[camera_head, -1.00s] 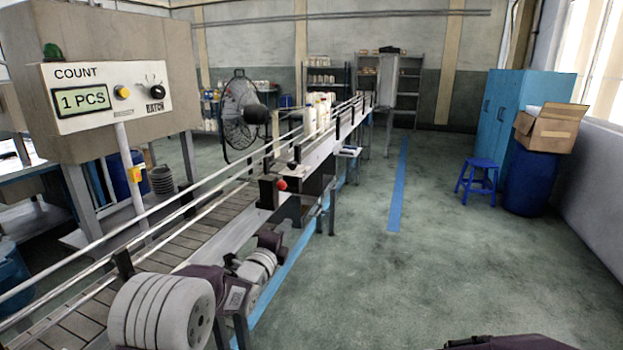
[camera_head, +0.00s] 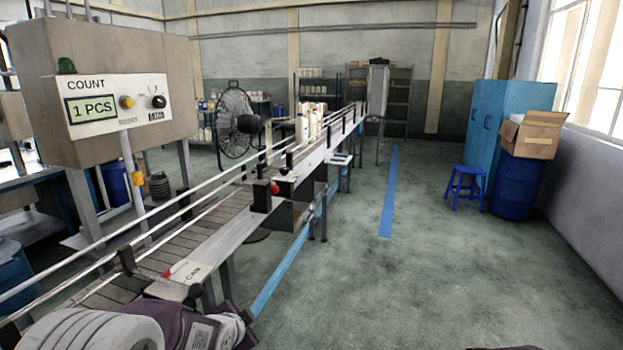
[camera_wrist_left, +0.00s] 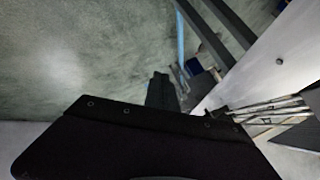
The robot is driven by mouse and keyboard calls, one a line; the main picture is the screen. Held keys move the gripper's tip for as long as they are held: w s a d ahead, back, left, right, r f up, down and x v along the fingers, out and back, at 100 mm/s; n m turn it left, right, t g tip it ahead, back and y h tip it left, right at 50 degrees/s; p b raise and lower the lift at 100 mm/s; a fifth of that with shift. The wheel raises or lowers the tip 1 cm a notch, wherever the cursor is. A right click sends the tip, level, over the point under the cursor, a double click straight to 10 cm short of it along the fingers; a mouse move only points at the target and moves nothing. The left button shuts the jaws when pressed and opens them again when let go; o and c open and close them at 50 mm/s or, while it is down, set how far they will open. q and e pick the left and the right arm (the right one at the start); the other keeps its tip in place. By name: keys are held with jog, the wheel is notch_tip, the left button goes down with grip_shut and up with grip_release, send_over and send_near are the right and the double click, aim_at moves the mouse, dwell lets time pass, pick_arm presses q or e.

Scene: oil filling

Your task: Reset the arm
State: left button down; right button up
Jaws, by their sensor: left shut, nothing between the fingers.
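My left arm (camera_head: 110,332) comes in at the lower left of the head view, beside the near end of the conveyor. Its gripper does not show clearly there. In the left wrist view, the dark fingers of my left gripper (camera_wrist_left: 160,92) show as one narrow block beyond a black panel, shut with nothing seen held. Only a dark sliver of my right arm (camera_head: 505,348) shows at the bottom edge of the head view. My right gripper is out of view.
The conveyor (camera_head: 210,228) with rails runs away from me, with white bottles (camera_head: 310,124) farther along. A counter box (camera_head: 105,100) reads "1 PCS". A blue stool (camera_head: 467,186), blue barrel (camera_head: 518,187) and open carton (camera_head: 531,133) stand right. The middle floor is clear.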

pick_arm(q)
jog(key=s+a+f+n+g, duration=0.1)
jog(key=s+f+n+g, duration=0.15)
jog(key=s, duration=0.45)
jog(key=s+f+n+g, duration=0.2)
jog(key=s+n+g, duration=0.15)
jog(key=s, duration=0.45)
jog(key=s+a+f+n+g, duration=0.1)
jog(key=s+f+n+g, duration=0.1)
jog(key=s+n, duration=0.35)
jog(key=s+r+p, duration=0.3)
jog(key=r+p, duration=1.4)
jog(key=p, duration=0.1)
jog(key=shift+r+m, duration=0.3)
jog(key=shift+m, duration=0.15)
jog(key=shift+s, duration=0.1)
